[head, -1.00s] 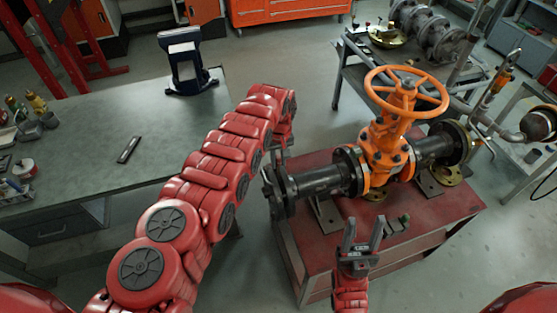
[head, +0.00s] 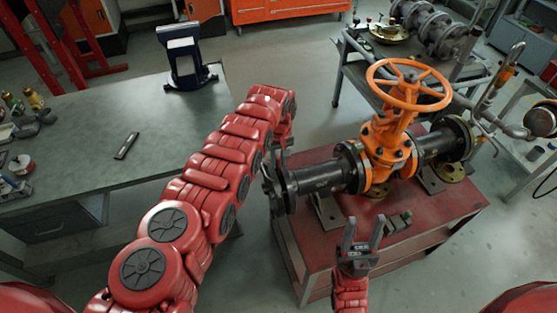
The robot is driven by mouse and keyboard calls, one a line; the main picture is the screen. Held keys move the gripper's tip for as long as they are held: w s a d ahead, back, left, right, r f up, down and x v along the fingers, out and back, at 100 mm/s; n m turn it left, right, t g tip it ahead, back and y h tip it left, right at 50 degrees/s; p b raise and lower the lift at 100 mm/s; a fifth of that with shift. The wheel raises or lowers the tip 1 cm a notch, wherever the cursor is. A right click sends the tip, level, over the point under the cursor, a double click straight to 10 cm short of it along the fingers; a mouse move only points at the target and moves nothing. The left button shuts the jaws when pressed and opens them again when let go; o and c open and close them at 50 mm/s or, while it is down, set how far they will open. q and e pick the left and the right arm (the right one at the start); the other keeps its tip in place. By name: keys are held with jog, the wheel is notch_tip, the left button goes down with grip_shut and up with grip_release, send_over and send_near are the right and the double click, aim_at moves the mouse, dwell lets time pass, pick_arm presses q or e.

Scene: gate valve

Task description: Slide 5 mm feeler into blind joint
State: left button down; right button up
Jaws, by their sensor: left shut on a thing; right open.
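The orange gate valve (head: 388,150) sits in a dark pipe run on a red table. The blind joint (head: 287,190) is the dark flange pair at the pipe's left end. My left gripper (head: 271,175) is at this flange, its wrist hanging down from the raised red arm. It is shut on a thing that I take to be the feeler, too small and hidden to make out. I cannot tell whether the feeler is in the gap. My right gripper (head: 363,230) is open and empty, pointing up in front of the red table, below the pipe.
The red table (head: 440,215) has a small dark and green object (head: 398,222) near its front. A grey bench (head: 90,150) at left holds a dark flat item (head: 127,146) and a dark stand (head: 183,60). A cart (head: 360,80) with metal parts stands behind the valve.

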pick_arm(q)
jog(key=shift+f+b, duration=1.25)
jog(key=shift+f, duration=0.2)
jog(key=shift+r, duration=0.2)
jog(key=shift+r+p, duration=2.6)
jog(key=shift+p, duration=0.1)
jog(key=shift+f+b, duration=2.7)
jog(key=shift+f, duration=0.1)
jog(key=c, duration=0.6)
grip_release()
